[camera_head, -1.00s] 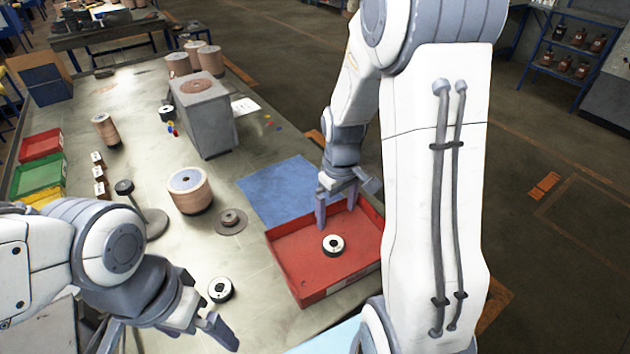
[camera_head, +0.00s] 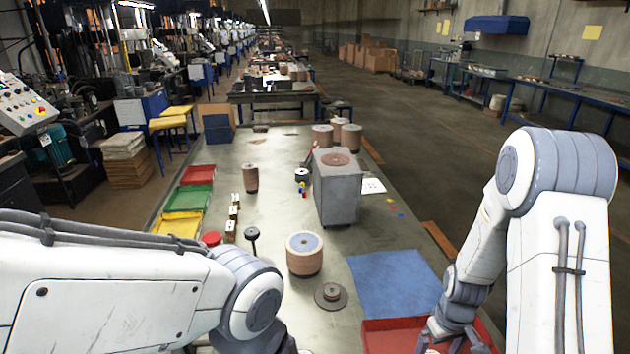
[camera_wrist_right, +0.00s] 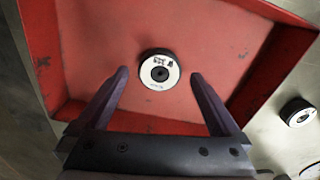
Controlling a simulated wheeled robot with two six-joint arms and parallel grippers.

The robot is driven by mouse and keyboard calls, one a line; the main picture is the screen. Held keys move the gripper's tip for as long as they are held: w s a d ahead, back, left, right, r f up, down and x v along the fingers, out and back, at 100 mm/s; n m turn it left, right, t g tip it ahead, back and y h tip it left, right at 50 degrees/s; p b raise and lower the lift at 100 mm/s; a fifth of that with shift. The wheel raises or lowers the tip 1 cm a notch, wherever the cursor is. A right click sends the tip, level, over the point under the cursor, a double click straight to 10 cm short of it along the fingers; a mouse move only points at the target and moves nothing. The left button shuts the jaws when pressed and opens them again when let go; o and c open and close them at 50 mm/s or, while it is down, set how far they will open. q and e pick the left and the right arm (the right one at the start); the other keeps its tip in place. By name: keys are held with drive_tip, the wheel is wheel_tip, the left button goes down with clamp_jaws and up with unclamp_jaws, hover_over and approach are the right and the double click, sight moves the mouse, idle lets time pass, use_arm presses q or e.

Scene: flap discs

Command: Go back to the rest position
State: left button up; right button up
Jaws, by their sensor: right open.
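My right gripper (camera_wrist_right: 160,73) is open and empty over the red tray (camera_wrist_right: 222,28) in the right wrist view. A black-rimmed disc roll with a white label (camera_wrist_right: 152,82) lies in the tray, between and beyond the fingertips, apart from them. In the head view my right gripper (camera_head: 452,342) is at the bottom edge over the red tray (camera_head: 388,334), which is mostly cut off. My left arm reaches in from the left; its gripper is below the picture.
A second similar roll (camera_wrist_right: 297,111) lies on the table outside the tray. A blue mat (camera_head: 394,283), a grey box (camera_head: 336,195), a large tan roll (camera_head: 304,254) and a flat disc (camera_head: 331,296) stand nearby. Coloured bins (camera_head: 188,198) line the table's left edge.

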drive_tip(key=shift+r, duration=0.8)
drive_tip(key=shift+f, duration=0.1)
